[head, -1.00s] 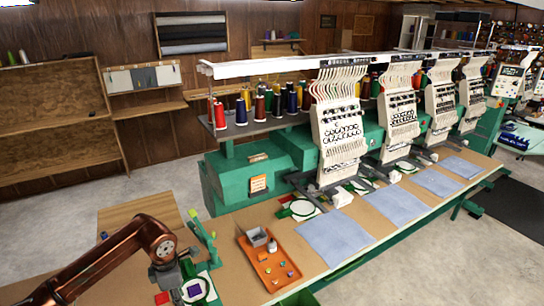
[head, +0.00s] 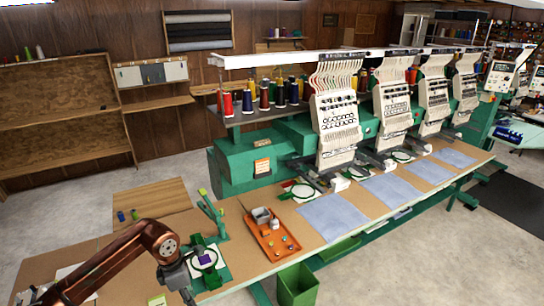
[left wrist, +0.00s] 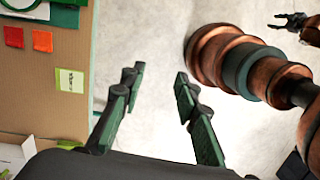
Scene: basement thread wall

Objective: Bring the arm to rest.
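My left arm comes in from the left in the head view, bent at a copper elbow (head: 155,240). Its gripper (head: 183,284) is low in the picture, at the near side of a green hoop with a purple patch (head: 205,260). In the left wrist view the left gripper (left wrist: 160,75) has its two fingers wide apart with only floor between them. My right gripper (left wrist: 284,21) shows small at the upper right of that view, with its prongs apart and nothing visible between them. The right arm is not in the head view.
An orange tray (head: 285,243) with small parts stands on the long table (head: 262,263). A green stand (head: 212,212) rises beside the hoop. A green bin (head: 297,283) stands below the table edge. Embroidery heads (head: 336,125) line the back.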

